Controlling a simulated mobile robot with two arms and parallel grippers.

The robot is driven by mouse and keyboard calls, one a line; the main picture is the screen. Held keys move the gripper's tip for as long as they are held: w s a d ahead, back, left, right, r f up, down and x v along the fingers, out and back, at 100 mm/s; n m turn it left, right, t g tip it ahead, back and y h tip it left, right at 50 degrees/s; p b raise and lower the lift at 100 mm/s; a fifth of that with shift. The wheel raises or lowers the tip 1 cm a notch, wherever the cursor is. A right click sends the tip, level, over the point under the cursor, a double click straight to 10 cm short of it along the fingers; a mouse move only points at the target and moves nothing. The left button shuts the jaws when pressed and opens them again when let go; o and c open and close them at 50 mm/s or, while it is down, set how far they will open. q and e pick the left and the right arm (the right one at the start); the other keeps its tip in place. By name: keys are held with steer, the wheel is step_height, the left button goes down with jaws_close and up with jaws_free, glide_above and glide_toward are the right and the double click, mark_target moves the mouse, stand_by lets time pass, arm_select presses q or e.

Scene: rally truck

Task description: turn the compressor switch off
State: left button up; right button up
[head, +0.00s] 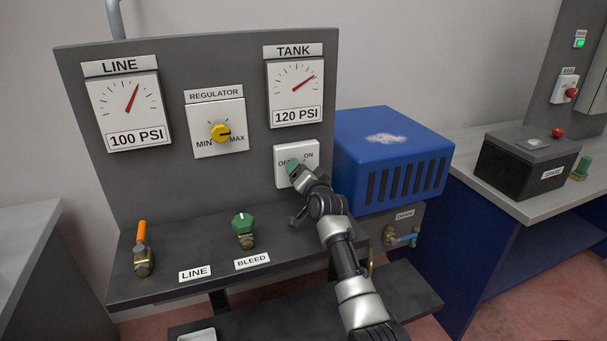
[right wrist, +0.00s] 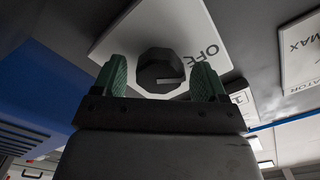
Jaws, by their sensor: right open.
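The compressor switch (head: 282,182) is a white plate marked OFF and ON on the grey panel, below the TANK gauge. My right gripper (head: 293,168) is up against it in the head view and hides its knob. In the right wrist view the dark round knob (right wrist: 157,66) with a short pale mark stands out from the white plate (right wrist: 118,40). My right gripper's open green-padded fingers (right wrist: 161,77) are on either side of the knob. I cannot tell whether they touch it, or which label the mark points to. My left gripper is not in view.
The blue compressor box (head: 388,140) stands close right of the switch. The yellow regulator knob (head: 220,132) is to the left. Below are the green bleed valve (head: 243,224) and orange line valve (head: 141,233) on the ledge. The TANK gauge (head: 295,92) reads 120 PSI.

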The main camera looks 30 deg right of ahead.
steer(key=shift+s, duration=0.1)
steer(key=b+v, duration=0.1)
steer(key=v, duration=0.9)
steer(key=shift+s, duration=0.3)
